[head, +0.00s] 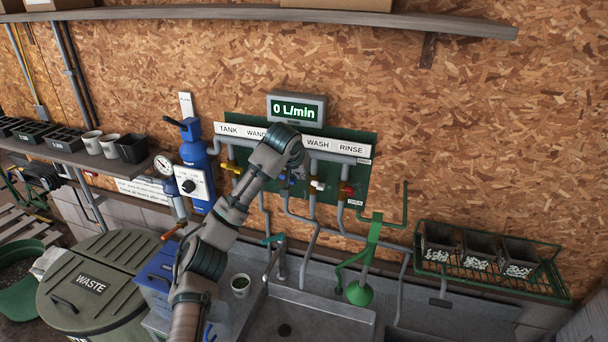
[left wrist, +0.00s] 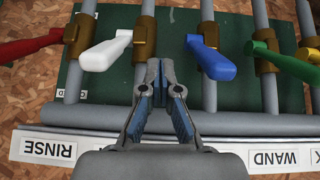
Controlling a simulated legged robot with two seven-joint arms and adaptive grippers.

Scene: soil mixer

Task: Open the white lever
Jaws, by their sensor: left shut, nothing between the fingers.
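The white lever (head: 317,185) sits on a brass valve on a grey pipe below the WASH label in the head view. In the left wrist view the white lever (left wrist: 106,51) lies left of my fingertips and slants sideways off its pipe. My left gripper (left wrist: 166,78) is shut and empty. Its tips are between the white lever and the blue lever (left wrist: 210,58), apart from the white one in the picture. In the head view my left arm covers part of the panel and mostly hides the gripper. My right gripper is not in view.
The flow display (head: 297,109) reads 0 L/min. A sink (head: 310,320) and a green funnel (head: 359,292) are below the pipes.

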